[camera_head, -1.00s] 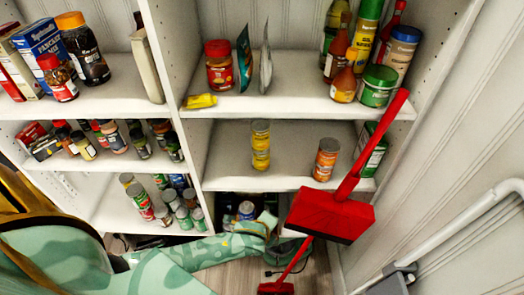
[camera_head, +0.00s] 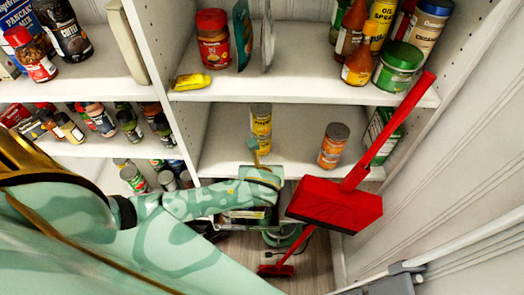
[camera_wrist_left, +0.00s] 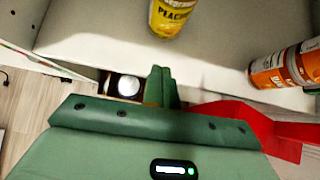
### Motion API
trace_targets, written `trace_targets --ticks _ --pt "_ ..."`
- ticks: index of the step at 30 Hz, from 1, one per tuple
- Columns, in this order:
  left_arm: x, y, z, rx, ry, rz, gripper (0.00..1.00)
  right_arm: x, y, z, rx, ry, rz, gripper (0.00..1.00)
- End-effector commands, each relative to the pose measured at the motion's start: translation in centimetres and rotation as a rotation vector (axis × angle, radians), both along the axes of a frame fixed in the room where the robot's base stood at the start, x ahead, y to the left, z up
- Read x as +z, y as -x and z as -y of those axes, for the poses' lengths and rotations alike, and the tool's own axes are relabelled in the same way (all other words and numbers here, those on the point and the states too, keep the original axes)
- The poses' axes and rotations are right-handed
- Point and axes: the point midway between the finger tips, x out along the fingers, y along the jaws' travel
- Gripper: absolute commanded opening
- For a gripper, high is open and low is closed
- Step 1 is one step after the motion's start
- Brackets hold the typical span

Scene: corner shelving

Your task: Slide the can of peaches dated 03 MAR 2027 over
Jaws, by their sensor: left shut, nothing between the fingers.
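No date is legible. My left gripper (camera_head: 254,148) is shut and empty, in front of the stack in the head view. In the left wrist view, its fingertips (camera_wrist_left: 161,70) point toward the shelf and stay apart from the can. My right gripper is not in view.
An orange can (camera_head: 333,146) stands on the same shelf, right of the yellow stack, with bare shelf between. A red broom (camera_head: 335,203) leans across the shelf's right front. Jars and bottles fill the shelf above. Small cans (camera_head: 133,178) stand at the left.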

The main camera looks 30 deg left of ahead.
Motion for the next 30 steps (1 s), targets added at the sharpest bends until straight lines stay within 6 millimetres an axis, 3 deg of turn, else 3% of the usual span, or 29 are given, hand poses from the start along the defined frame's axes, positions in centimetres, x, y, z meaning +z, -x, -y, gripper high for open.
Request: trace_targets --ticks 4,12,26,30 --pt "-2.6 -1.9 -1.3 0.002 -0.002 0.000 0.00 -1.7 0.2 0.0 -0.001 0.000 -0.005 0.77" --pt "-2.2 -4.7 -3.1 0.001 -0.001 0.000 0.00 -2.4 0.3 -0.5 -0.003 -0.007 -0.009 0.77" --pt "-2.0 -5.2 -3.4 0.001 0.000 0.001 0.00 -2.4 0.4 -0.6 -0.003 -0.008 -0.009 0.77" --pt "-1.7 -6.9 -4.5 0.003 -0.003 0.003 0.00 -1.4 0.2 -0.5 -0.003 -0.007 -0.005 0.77"
